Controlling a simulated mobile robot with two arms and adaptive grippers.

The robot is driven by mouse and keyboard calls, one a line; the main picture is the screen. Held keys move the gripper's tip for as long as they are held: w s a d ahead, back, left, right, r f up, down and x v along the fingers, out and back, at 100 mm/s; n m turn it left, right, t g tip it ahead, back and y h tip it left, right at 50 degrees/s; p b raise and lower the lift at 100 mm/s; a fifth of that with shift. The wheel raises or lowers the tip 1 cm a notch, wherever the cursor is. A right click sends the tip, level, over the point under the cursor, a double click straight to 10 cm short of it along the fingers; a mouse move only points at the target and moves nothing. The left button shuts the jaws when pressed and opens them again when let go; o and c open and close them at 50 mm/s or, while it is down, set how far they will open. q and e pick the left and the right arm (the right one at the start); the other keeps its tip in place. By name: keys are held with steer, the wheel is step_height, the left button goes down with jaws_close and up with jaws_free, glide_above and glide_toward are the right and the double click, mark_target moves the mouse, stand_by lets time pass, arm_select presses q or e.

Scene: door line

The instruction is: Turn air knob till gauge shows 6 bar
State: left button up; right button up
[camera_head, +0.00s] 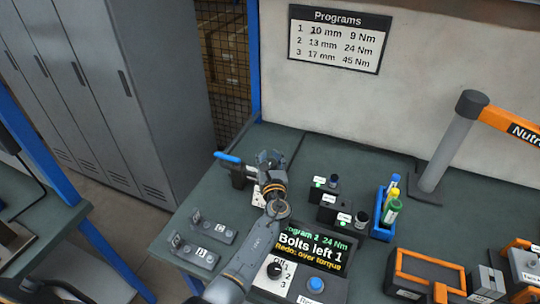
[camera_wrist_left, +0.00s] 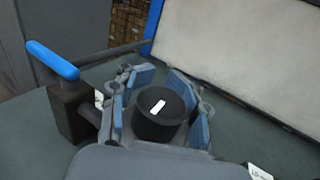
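The air knob (camera_wrist_left: 160,113), round and black with a white pointer mark, sits between the blue finger pads of my left gripper (camera_wrist_left: 160,105) in the left wrist view. Gaps show between the knob and the pads, so the gripper looks open around it. In the head view my left gripper (camera_head: 270,160) reaches to the back left of the bench and hides the knob. A white face with red marks (camera_head: 258,196), perhaps the gauge, is partly hidden by my arm; its reading cannot be made out. My right gripper is not in view.
A blue lever (camera_head: 228,157) on a dark block stands just left of my left gripper. Two grey holders (camera_head: 212,228), small black blocks (camera_head: 335,208), a blue bottle rack (camera_head: 381,228) and an orange-framed tray (camera_head: 400,276) are on the green bench (camera_head: 335,155). A control box (camera_head: 300,285) stands in front.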

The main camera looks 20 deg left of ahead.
arm_select(q)
steer(key=shift+r, duration=0.2)
steer(key=shift+w+m+h, duration=0.1)
steer(key=shift+m+h, duration=0.2)
steer(key=shift+h, duration=0.1)
